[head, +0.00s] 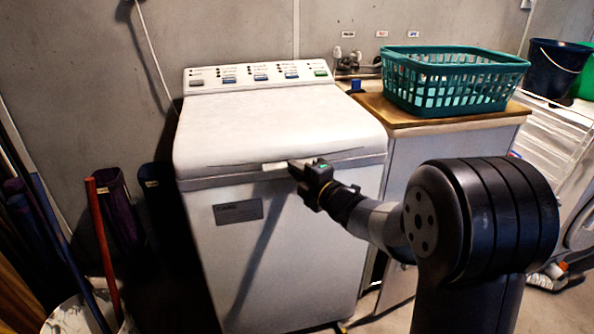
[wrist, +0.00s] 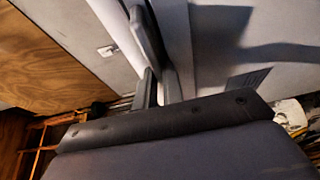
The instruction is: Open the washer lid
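The white top-loading washer (head: 280,255) stands against the wall in the head view. Its lid (head: 270,125) is down, lying flat over the top. A small pale tab (head: 274,166) shows at the middle of the lid's front edge. My gripper (head: 294,168) is at that front edge, just right of the tab, with its fingertips at or very near the lip. In the wrist view my dark fingers (wrist: 155,75) are close to the washer's pale front. Whether they touch or grip the lip cannot be told.
A control panel (head: 258,74) lies behind the lid. A teal laundry basket (head: 450,80) sits on a wood-topped cabinet (head: 430,122) to the right. Poles and a white bucket (head: 82,315) stand at the left. The space above the lid is clear.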

